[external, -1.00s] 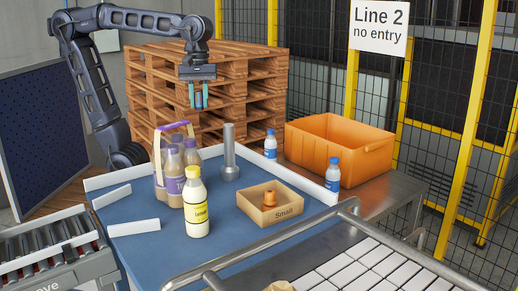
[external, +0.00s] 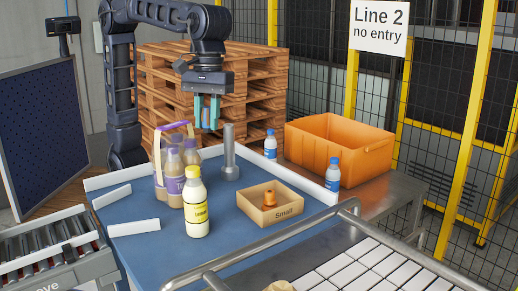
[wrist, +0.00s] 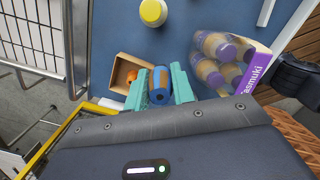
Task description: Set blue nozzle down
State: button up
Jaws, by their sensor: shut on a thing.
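My gripper (external: 207,125) is shut on the blue nozzle (external: 206,110) and holds it in the air above the back of the blue table (external: 165,262). In the wrist view the blue nozzle (wrist: 159,86) sits between the two teal fingers of my gripper (wrist: 158,73). A small open cardboard box (external: 273,216), labelled "Small", stands on the table and holds an orange nozzle (external: 269,199). In the wrist view the box (wrist: 113,75) lies just left of the held nozzle, with the orange nozzle (wrist: 131,76) partly visible.
A grey upright post (external: 229,157) stands near my gripper. Bare blue surface lies at the front.

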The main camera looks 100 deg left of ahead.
jog(key=s+d+f+m, duration=0.1)
jog(key=s+d, duration=0.1)
jog(key=d, duration=0.8)
jog(key=s+d+f+m, duration=0.1)
jog(key=d+f+m, duration=0.1)
jog(key=d, duration=0.8)
send_near(185, 250)
jog(key=f, duration=0.4)
jog(key=d+f, duration=0.1)
jog(key=f, duration=0.1)
jog(key=shift+f, duration=0.1)
jog(key=o, duration=1)
notch_tip(185, 250, up, 12)
jog(key=a, duration=0.1)
jog(key=shift+w, duration=0.35)
jog(key=shift+a, duration=0.2)
